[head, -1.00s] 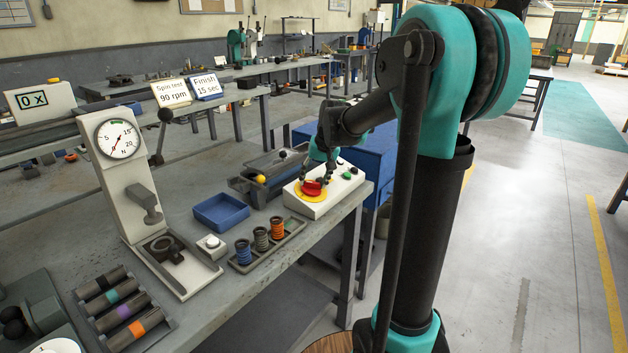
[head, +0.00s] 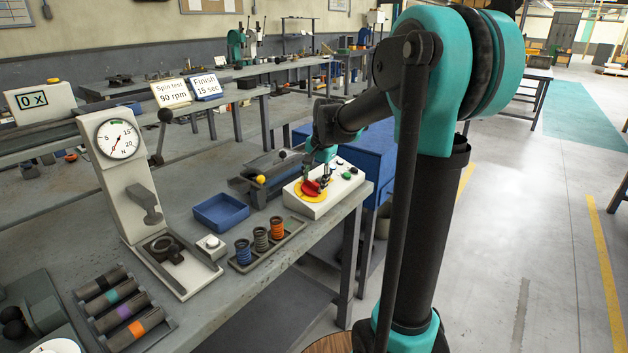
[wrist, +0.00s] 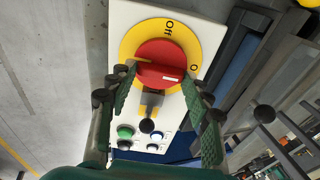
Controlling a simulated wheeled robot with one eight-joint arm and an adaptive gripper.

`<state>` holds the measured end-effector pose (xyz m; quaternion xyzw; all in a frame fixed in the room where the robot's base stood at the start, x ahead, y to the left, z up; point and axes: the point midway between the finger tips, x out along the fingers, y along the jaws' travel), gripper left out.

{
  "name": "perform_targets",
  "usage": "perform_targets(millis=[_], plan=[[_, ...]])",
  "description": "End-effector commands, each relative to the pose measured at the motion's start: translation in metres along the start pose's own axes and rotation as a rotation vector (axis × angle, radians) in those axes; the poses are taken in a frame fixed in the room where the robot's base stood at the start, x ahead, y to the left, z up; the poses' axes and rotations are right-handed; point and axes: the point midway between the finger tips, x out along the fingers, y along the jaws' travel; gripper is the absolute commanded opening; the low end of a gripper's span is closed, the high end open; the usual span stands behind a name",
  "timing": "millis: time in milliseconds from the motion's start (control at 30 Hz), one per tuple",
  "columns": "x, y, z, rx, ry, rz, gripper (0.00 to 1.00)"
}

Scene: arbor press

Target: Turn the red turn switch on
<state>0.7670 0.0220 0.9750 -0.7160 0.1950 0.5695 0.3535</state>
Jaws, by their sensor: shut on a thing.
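The red turn switch (wrist: 160,62) sits in a yellow ring (wrist: 129,45) on a white control box. In the head view the switch (head: 311,188) is partly hidden by my fingers. My gripper (wrist: 159,79) is shut on the switch's raised red bar, with one finger at each end. In the wrist view the bar lies nearly level, and its white mark is at the right end. "Off" reads at the top of the ring, and a letter "O" shows at the right, close to the marked end; the rest of that word is hidden by my right finger.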

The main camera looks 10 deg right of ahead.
Motion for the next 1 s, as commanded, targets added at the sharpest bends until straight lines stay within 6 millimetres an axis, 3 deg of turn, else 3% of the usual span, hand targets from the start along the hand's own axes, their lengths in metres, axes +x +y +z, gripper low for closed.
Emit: perform_targets(millis=[500,533,700,1000], plan=[[-0.0001,-0.0002,-0.0002,0.021,0.000,0.002,0.21],[-0.0001,-0.0002,-0.0002,0.021,0.000,0.002,0.51],[-0.0001,-0.0001,-0.0001,0.020,0.000,0.002,0.71],[-0.0010,0.0000,0.0000,0.019,0.000,0.002,0.71]])
